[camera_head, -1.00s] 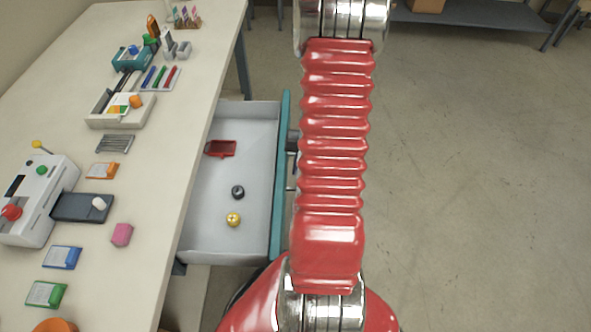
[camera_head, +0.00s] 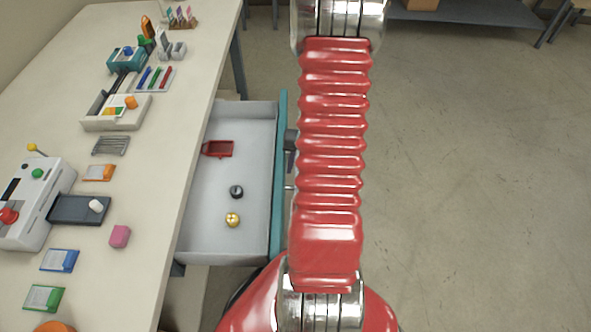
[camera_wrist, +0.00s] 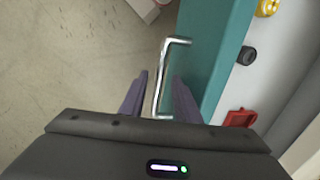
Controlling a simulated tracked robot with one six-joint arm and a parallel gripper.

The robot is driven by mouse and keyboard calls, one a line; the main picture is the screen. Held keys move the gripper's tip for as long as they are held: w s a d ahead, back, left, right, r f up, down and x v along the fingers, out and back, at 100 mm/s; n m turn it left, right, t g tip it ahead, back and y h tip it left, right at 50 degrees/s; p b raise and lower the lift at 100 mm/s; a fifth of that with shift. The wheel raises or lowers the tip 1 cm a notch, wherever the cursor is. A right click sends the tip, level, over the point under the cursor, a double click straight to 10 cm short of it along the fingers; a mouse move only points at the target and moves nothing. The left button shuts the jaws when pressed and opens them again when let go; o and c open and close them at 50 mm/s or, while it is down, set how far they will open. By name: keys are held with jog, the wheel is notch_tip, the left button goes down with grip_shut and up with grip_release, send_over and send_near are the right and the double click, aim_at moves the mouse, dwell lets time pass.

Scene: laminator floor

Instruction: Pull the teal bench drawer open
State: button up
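The bench drawer (camera_head: 240,240) has a pale grey inside and a teal front (camera_head: 280,180). It stands pulled well out from under the bench in the head view. The teal front (camera_wrist: 225,35) also shows in the wrist view, with its silver bar handle (camera_wrist: 166,70). My gripper (camera_wrist: 159,74) has its two dark fingers apart, one on each side of the handle, with a visible gap to the bar on both sides. In the head view my red arm hides the handle and most of the gripper.
Inside the drawer are a red tray (camera_head: 219,149), a black knob-like piece (camera_head: 236,191) and a yellow one (camera_head: 232,220). The bench top (camera_head: 150,190) carries a white machine (camera_head: 38,205) and several small items. The floor (camera_head: 470,190) to the right is clear.

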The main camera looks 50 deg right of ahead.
notch_tip(320, 180, up, 13)
jog(key=s+d, duration=0.1)
jog(key=s, duration=0.1)
jog(key=shift+d+r, duration=0.2)
jog(key=shift+d, duration=0.1)
jog(key=shift+s, duration=0.1)
dwell(0.7)
